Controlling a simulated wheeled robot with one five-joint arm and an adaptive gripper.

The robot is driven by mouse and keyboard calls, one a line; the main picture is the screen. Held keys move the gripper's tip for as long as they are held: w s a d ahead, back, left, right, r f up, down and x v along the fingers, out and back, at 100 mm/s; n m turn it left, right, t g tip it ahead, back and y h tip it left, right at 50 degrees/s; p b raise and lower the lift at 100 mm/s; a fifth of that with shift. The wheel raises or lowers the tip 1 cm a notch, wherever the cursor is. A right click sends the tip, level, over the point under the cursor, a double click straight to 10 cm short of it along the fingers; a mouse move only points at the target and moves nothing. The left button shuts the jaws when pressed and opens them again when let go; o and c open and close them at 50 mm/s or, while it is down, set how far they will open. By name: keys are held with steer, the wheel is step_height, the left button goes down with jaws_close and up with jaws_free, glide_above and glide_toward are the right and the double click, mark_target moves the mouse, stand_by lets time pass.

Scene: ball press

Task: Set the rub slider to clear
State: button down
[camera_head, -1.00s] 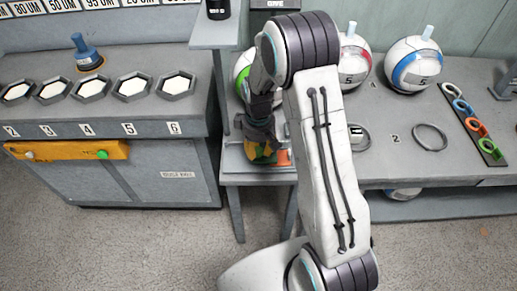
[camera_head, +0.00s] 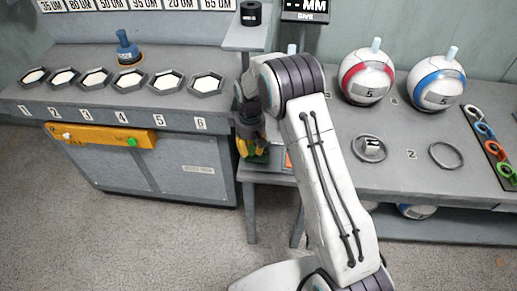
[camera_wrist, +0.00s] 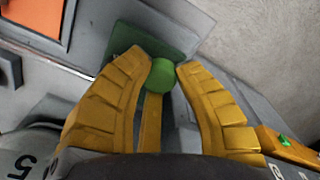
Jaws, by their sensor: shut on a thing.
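In the wrist view a green round knob (camera_wrist: 162,74) sits between the yellow fingertips of my gripper (camera_wrist: 164,72), which is shut on it. A flat dark green plate (camera_wrist: 187,38) lies just beyond the knob. An orange patch (camera_wrist: 38,14) shows on the grey surface at the upper left of that view. In the head view my gripper (camera_head: 254,150) reaches down at the left end of the grey stand, with part of the orange patch (camera_head: 288,160) to its right. I can read no slider marking, and my arm hides much of the stand.
A grey cabinet (camera_head: 190,205) with hexagonal cups and a yellow bar (camera_head: 100,138) stands close on the left. A red-banded ball (camera_head: 366,77), a blue-banded ball (camera_head: 437,82) and rings (camera_head: 446,155) are on the bench at right. Floor in front is clear.

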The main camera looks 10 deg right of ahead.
steer(key=shift+a, duration=0.15)
steer(key=c, duration=0.9)
jaws_free()
steer(key=shift+a, duration=0.1)
